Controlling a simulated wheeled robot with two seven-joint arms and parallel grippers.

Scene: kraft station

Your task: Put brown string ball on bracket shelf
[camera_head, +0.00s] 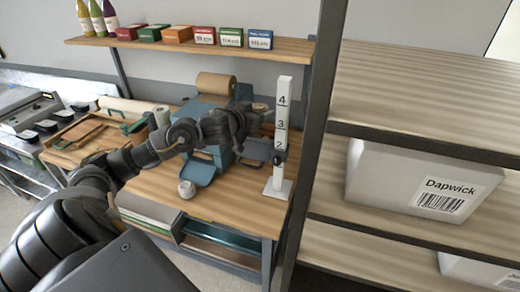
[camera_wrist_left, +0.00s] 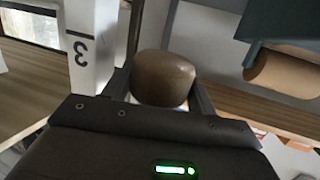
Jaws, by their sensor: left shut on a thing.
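The brown string ball (camera_wrist_left: 163,78) is between the fingers of my left gripper (camera_wrist_left: 165,95) in the left wrist view. The gripper is shut on it. In the head view my left gripper (camera_head: 262,116) is held above the workbench, beside the numbered white post; I cannot make out the ball clearly there. The bracket shelf (camera_head: 95,41) is the wooden board on the wall above the bench, at the upper left. Its left front part, between the bottles and the boxes' front edge, shows bare wood. My right gripper is not in view.
The numbered white post (camera_head: 281,135) stands at the workbench (camera_head: 240,195) right end. Small coloured boxes (camera_head: 204,35) and bottles (camera_head: 97,18) line the bracket shelf. A blue dispenser (camera_head: 213,112) with a brown paper roll (camera_head: 215,84) stands behind my arm.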

